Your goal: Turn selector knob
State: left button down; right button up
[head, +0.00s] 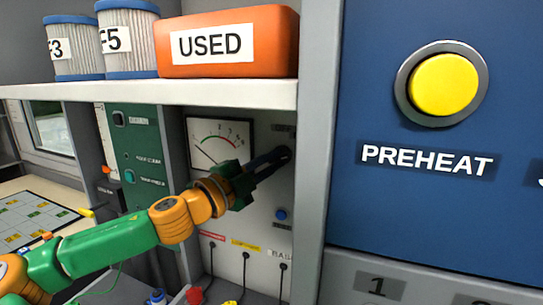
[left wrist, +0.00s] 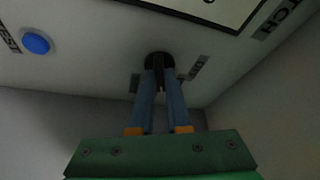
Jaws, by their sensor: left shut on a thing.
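The selector knob (left wrist: 158,60) is a small dark round knob on a pale panel (left wrist: 100,70), seen in the left wrist view between the fingertips. In the head view the knob (head: 285,153) is a dark spot at the panel's right side, mostly covered by the fingers. My left gripper (head: 280,157) reaches to it from the left, its two long fingers shut on the knob. In the left wrist view the left gripper (left wrist: 160,75) has a finger on each side of it. The knob's pointer direction cannot be made out. My right gripper is not in view.
A meter (head: 220,142) and a blue button (head: 281,214) are on the same panel. A white shelf (head: 180,93) overhangs it, carrying an orange USED box (head: 228,43). A blue panel with a yellow PREHEAT button (head: 443,84) stands close at right. Cables hang below.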

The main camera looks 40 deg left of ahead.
pick_arm(q)
jog(key=shift+r+m+g+p, duration=0.1)
jog(key=shift+m+g+p, duration=0.3)
jog(key=shift+m+p, duration=0.5)
jog(key=c, duration=0.9)
grip_release()
